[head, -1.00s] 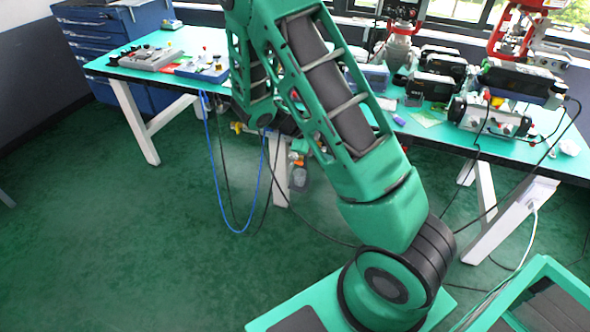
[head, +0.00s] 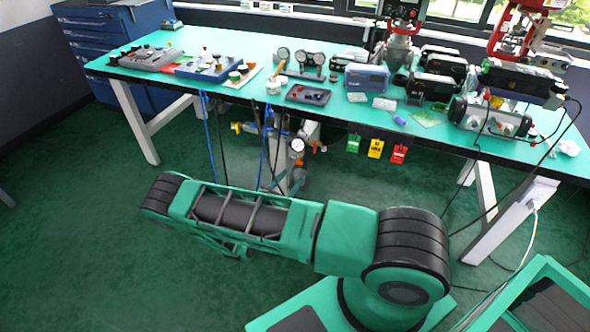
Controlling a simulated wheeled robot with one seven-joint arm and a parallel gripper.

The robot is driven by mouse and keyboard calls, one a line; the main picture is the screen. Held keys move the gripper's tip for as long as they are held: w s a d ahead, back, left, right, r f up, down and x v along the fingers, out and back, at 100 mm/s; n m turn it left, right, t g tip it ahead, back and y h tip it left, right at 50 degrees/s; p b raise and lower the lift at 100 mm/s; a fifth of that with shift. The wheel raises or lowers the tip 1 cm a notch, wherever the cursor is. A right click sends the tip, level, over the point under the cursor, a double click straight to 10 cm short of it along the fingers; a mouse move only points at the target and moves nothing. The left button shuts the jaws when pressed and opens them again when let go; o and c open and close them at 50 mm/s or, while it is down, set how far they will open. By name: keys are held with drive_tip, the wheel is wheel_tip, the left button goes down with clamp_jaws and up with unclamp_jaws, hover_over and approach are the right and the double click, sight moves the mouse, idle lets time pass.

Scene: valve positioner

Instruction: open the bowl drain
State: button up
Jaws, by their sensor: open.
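A filter and regulator unit with a round white pressure gauge (head: 297,145) hangs below the front of the green bench, near its middle. A small greyish bowl (head: 298,178) shows under the gauge. It is too small and partly too dark to make out the drain at its lower end. My arm lies low across the floor in front of the bench, just below the bowl in the picture. My gripper is not in view.
The green bench (head: 225,88) carries gauges, a blue box (head: 366,78) and several actuators. Green, yellow and red tags (head: 376,148) hang from its front edge. Blue and black hoses (head: 210,145) hang beside the unit. The floor at left is clear.

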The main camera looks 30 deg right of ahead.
sight(299, 163)
drive_tip(key=w+d+f+n+t, duration=0.2)
drive_tip(key=w+d, duration=0.4)
drive_tip(key=d, duration=0.1)
drive_tip(key=shift+w+f+n+y, duration=0.3)
drive_tip(key=shift+w+n+y, duration=0.05)
drive_tip(key=shift+n+y, duration=0.05)
idle(0.3)
drive_tip(key=c, duration=1)
